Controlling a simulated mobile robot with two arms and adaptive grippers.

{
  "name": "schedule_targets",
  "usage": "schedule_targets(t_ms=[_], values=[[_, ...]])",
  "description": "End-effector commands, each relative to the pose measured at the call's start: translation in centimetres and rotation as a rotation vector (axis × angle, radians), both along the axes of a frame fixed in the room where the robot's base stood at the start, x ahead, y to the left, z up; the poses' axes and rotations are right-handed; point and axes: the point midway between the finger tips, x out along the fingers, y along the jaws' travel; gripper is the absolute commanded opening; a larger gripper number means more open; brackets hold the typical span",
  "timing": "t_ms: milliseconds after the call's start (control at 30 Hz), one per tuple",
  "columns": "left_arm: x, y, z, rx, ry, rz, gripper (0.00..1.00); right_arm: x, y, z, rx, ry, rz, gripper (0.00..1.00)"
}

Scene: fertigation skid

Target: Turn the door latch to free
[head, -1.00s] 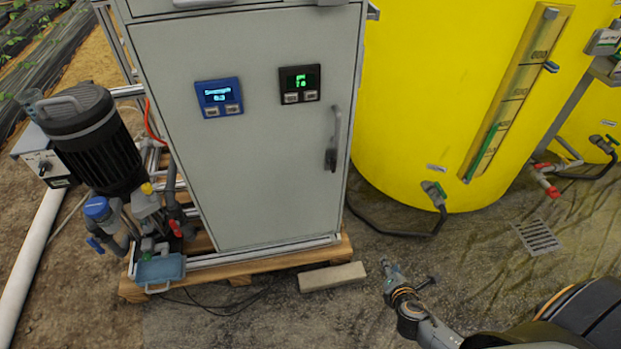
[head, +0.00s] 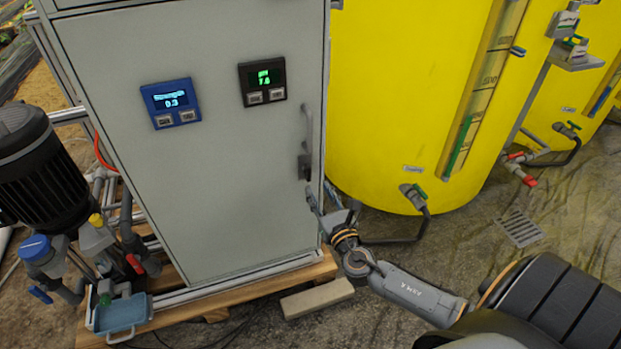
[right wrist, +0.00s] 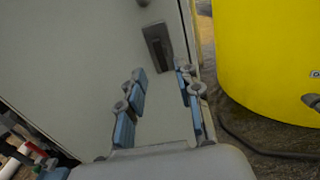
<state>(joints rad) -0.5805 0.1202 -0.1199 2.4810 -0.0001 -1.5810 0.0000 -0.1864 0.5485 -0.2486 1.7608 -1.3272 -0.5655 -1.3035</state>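The door latch (head: 305,166) is a dark plate on the right side of the grey cabinet door (head: 220,200), just below a vertical handle (head: 308,125). In the right wrist view the latch (right wrist: 158,48) lies ahead of the fingers, seen above and between them. My right gripper (head: 322,203) is just below the latch, near the door's right edge, and apart from the latch. In the right wrist view its blue-padded fingers (right wrist: 163,95) are spread with nothing between them. My left gripper does not show.
A blue display unit (head: 171,104) and a black one (head: 263,83) sit on the door. The cabinet stands on a wooden pallet (head: 190,317) with a loose block (head: 317,297) in front. A yellow tank (head: 400,100) with a valve (head: 413,195) and hose stands close on the right.

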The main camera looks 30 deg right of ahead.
Motion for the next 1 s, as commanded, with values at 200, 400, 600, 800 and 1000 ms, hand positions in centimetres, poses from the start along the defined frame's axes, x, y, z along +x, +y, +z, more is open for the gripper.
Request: schedule_targets(t_ms=[200,400,600,800,1000], values=[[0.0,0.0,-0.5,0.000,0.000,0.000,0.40,4.0,-1.0,0.0,0.001,-0.001,0.000,0.34],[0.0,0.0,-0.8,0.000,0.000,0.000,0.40,5.9,-1.4,-0.1,0.001,0.001,0.000,0.34],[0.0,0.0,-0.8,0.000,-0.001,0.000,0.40,6.3,-1.5,-0.1,0.002,0.001,0.001,0.34],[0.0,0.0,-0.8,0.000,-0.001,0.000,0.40,6.3,-1.5,-0.1,0.002,0.001,0.001,0.26],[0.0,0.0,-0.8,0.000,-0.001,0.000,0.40,6.3,-1.5,-0.1,0.002,0.001,0.000,0.00]])
